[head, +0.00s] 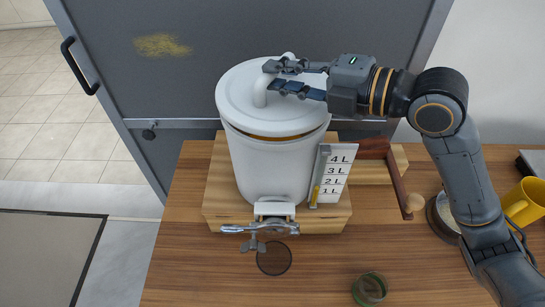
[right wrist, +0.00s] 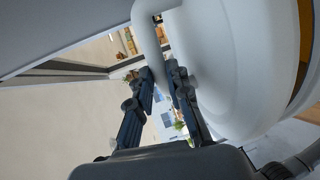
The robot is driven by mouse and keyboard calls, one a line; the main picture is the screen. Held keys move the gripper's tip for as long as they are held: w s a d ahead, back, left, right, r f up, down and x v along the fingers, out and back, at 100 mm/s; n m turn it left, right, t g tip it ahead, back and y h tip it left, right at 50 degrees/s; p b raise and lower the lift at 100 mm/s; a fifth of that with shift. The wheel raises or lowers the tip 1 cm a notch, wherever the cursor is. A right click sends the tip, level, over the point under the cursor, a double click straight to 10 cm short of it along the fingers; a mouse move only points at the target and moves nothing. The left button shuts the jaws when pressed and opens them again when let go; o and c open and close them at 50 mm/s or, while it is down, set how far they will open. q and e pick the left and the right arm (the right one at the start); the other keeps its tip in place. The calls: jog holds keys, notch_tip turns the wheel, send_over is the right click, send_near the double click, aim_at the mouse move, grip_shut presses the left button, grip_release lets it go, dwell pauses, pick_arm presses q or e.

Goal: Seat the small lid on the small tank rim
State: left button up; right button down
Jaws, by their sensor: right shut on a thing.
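The small lid (head: 238,92) is white and round with a bent bar handle (head: 259,92). It is over the top of the white small tank (head: 262,170). An amber strip shows between lid and tank at the front, and I cannot tell whether the lid touches the rim all round. My right gripper (head: 272,79) comes in from the right and is shut on the lid's handle. In the right wrist view the fingers (right wrist: 164,78) are at the white handle (right wrist: 147,35), beside the lid's pale surface (right wrist: 210,60). My left gripper is not in view.
The tank stands on a wooden block (head: 222,195) on the wooden table (head: 190,260). A metal gate clamp (head: 268,228) is at its front and a litre scale (head: 333,175) at its right. A green jar (head: 370,289) and yellow mug (head: 525,200) stand nearby. The table's front left is clear.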

aim_at(301, 104)
jog(key=shift+f+b, duration=0.9)
jog(key=shift+f, duration=0.15)
dwell(2.1)
jog(key=c, duration=1.4)
grip_release()
jog(key=shift+s+d+r, duration=0.1)
jog(key=shift+d, duration=0.1)
jog(key=shift+b+v, duration=0.35)
jog(key=shift+v, duration=1.1)
jog(key=o, duration=0.5)
jog(key=shift+o, duration=0.2)
